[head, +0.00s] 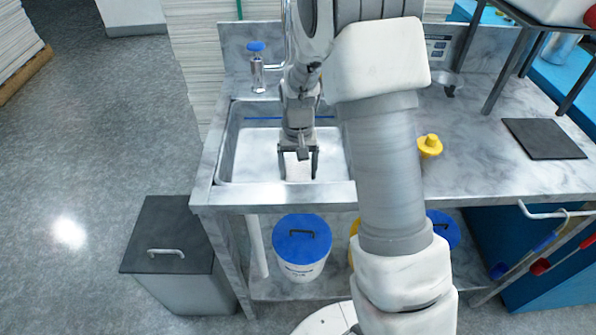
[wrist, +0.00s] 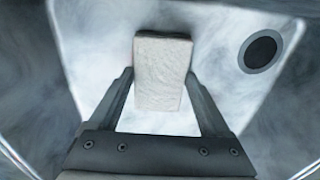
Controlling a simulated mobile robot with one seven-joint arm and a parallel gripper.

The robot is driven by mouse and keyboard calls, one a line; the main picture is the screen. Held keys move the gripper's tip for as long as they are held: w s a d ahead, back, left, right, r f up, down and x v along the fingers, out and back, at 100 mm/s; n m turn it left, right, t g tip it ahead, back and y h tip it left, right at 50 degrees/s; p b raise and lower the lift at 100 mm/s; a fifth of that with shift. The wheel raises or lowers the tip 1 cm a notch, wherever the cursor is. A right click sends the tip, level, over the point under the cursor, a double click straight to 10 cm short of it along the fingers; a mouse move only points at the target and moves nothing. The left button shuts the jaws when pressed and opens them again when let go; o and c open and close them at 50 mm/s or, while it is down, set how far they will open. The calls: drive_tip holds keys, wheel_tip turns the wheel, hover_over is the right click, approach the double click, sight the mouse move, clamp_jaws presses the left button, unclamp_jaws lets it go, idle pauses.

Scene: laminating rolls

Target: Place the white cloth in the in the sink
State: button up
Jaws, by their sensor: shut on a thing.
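The white cloth (wrist: 160,72) is a small pale block-shaped bundle between the two fingers of my gripper (wrist: 160,80) in the wrist view. In the head view the cloth (head: 298,168) shows between the fingertips of my gripper (head: 299,176). The gripper is shut on it and points down over the sink (head: 230,160). The sink basin is bright metal, and its dark round drain (wrist: 262,51) shows at the upper right in the wrist view. I cannot tell whether the cloth touches the sink floor. My arm hides the basin's right part.
A tap with a blue top (head: 257,70) stands behind the sink at left. A yellow object (head: 429,146) and a dark square plate (head: 543,139) lie on the marbled counter (head: 480,165) at right. A lidded grey bin (head: 170,245) and a blue-lidded bucket (head: 302,248) stand below.

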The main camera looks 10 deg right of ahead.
sight(298, 174)
drive_tip(key=shift+f, duration=0.2)
drive_tip(key=o, duration=1.1)
drive_tip(key=shift+r, duration=0.1)
drive_tip(key=shift+o, duration=0.2)
wheel_tip(298, 174, up, 12)
drive_tip(key=r+p, duration=0.1)
drive_tip(key=p, duration=0.2)
drive_tip(key=s+r+t, duration=0.2)
drive_tip(key=s+r, duration=0.7)
drive_tip(key=r, duration=0.1)
drive_tip(key=s+r+n+t, duration=0.1)
drive_tip(key=s+r, duration=0.1)
drive_tip(key=s, duration=0.5)
drive_tip(key=s+d+r+n+t, duration=0.1)
drive_tip(key=s+r+t, duration=0.1)
drive_tip(key=s, duration=0.5)
drive_tip(key=shift+d+t, duration=0.15)
drive_tip(key=shift+t, duration=0.15)
